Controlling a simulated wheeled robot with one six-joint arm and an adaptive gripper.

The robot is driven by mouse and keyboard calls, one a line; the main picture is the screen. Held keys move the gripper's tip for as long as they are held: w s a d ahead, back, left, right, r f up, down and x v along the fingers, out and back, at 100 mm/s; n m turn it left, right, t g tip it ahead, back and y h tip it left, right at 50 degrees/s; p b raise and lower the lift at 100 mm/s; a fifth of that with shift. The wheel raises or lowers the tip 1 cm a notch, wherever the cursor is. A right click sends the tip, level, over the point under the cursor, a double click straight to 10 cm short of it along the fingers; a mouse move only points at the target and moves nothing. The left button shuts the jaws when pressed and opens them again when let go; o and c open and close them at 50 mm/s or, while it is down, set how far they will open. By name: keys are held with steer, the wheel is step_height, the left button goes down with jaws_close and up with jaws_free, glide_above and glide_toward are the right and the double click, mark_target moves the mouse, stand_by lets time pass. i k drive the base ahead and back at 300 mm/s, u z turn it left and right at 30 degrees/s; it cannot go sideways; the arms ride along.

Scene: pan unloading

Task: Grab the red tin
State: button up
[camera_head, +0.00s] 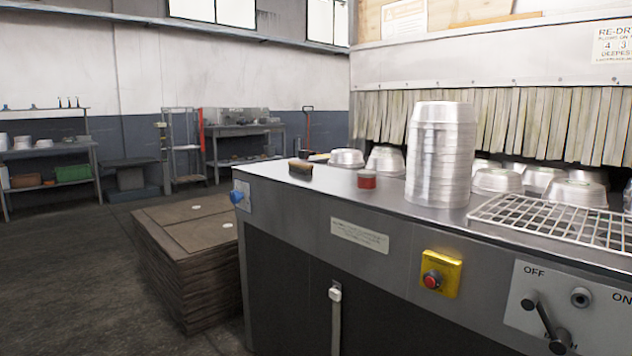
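The red tin (367,182) is a small, short cylinder with a red side and a pale metallic top band. It stands upright on the steel counter (330,188), near the counter's front edge. It is left of a tall stack of metal pans (440,155) and right of a brush (300,167). A clear gap shows between the tin and the stack. My gripper is not in view.
Upturned pans (497,181) sit behind the stack, under a strip curtain (480,118). A wire rack (560,221) covers the counter's right. A yellow box with a red button (441,273) and a lever (545,325) project from the front. Stacked brown sheets (190,262) stand left; floor beyond is open.

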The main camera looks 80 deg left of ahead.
mark_target(366, 179)
steer(key=u, duration=2.65)
steer(key=k, duration=0.55)
steer(key=z, duration=0.4)
steer(key=i, duration=1.65)
steer(key=u, duration=1.2)
steer(key=i, duration=0.65)
steer(key=u, duration=0.6)
